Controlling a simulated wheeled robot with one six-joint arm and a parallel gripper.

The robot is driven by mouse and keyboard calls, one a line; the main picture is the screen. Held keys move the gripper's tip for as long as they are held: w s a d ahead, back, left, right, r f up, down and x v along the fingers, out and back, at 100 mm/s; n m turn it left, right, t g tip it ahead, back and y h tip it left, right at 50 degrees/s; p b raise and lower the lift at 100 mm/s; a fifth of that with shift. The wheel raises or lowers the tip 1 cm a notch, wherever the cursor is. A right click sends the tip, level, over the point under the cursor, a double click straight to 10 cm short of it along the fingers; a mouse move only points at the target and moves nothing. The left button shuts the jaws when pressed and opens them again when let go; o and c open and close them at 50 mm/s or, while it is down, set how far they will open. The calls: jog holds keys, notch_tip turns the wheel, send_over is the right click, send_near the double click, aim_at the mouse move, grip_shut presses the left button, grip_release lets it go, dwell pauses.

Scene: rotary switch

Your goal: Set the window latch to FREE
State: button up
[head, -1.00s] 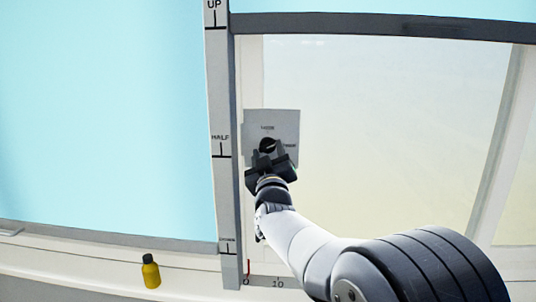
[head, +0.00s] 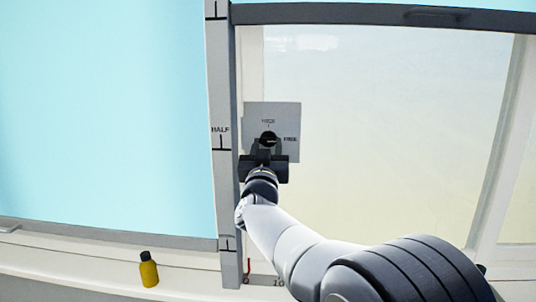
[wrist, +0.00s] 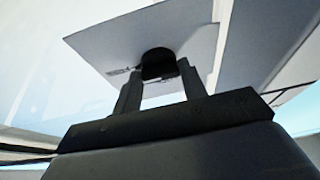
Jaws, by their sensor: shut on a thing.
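The window latch is a round black knob (head: 268,138) on a square grey plate (head: 289,112) at the middle of the head view. The plate has a small word above the knob, too blurred to read surely, and FREE to its right. My gripper (head: 265,148) reaches the knob from below and is shut on it. In the wrist view the fingertips (wrist: 158,78) sit at either side of the dark knob (wrist: 157,60). The fingers partly hide the knob, and I cannot tell which mark it points to.
A grey upright rail (head: 224,180) marked HALF stands just left of the plate. A blue panel (head: 110,120) fills the left, and pale glass (head: 400,130) lies to the right. A yellow bottle (head: 149,272) with a dark cap stands on the sill below.

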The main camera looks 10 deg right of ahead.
jog(key=shift+m, duration=0.4)
jog(key=o, duration=1)
jog(key=b+v, duration=0.2)
jog(key=v, duration=0.8)
jog(key=shift+s+a+f, duration=0.1)
jog(key=shift+s+a, duration=0.15)
jog(key=shift+s, duration=0.1)
jog(key=shift+w, duration=0.1)
